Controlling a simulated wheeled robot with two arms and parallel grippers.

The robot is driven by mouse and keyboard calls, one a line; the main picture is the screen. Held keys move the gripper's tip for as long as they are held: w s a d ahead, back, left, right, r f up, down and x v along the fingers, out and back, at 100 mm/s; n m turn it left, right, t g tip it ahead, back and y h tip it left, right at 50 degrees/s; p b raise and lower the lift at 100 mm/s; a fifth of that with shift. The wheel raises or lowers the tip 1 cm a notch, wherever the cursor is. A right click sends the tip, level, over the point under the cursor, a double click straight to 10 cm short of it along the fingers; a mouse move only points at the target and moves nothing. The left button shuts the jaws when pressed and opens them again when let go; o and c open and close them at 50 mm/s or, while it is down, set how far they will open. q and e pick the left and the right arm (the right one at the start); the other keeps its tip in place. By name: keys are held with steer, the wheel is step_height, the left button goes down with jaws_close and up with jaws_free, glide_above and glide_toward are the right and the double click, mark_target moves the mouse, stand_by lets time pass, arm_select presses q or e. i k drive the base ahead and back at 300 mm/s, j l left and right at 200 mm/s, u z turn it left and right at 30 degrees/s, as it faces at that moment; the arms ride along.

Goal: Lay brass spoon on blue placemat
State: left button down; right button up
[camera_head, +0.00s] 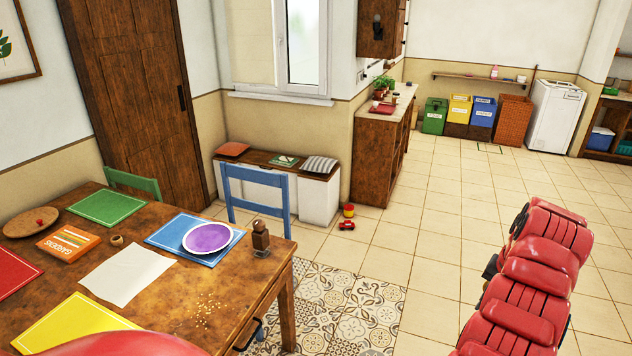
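The blue placemat (168,235) lies on the wooden table near its far right edge. A plate (207,237) with a purple middle and pale rim sits on it and covers much of its right part. I cannot make out a brass spoon anywhere in this view. My red right arm shows at the lower right, over the floor, but its gripper fingers are not visible. A red part of my body shows at the bottom left edge; no left gripper fingers can be made out.
The table (185,300) also bears green (107,207), yellow (72,325) and red (12,271) placemats, white paper (127,273), an orange box (69,242), a round board (30,222) and a brown grinder (261,237). Crumbs lie near the front. A blue chair (256,180) stands behind. Right-hand floor is open.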

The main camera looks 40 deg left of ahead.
mark_target(182, 234)
steer(key=i+j+u, duration=0.2)
steer(key=i+u, duration=0.25)
steer(key=i+j+u, duration=0.1)
steer(key=i+u, duration=0.55)
steer(key=u, duration=0.2)
steer(key=i+l+u, duration=0.15)
steer(key=i+u, duration=0.25)
steer(key=i+j+u, duration=0.15)
steer(key=i, duration=0.35)
steer(key=i+j+u, duration=0.2)
steer(key=i, duration=0.25)
